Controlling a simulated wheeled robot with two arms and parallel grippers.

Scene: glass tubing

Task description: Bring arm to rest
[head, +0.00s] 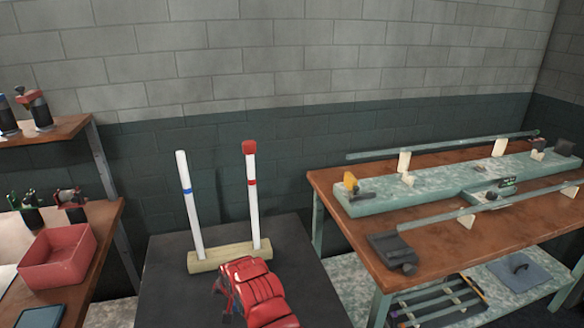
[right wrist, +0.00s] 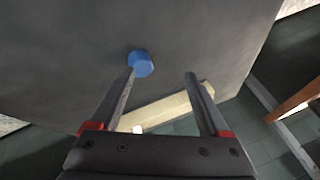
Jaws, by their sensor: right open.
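My right gripper (head: 226,286) is red and hovers in front of the wooden rack at the bottom middle of the head view. In the right wrist view its two fingers (right wrist: 160,74) are apart with nothing between them. The pale wooden rack (head: 205,262) holds two upright white tubes: the left tube (head: 190,210) has a blue band and an open top, the right tube (head: 253,210) has a red band and a red cap (head: 249,147). A blue cap (right wrist: 140,63) lies on the dark tabletop near one fingertip. My left gripper is out of view.
The dark table (head: 165,300) has bare room around the rack. A wooden-topped bench (head: 440,255) on the right carries a teal board and long rods. On the left, a shelf unit holds a red bin (head: 60,262) and several small tools. A brick wall stands behind.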

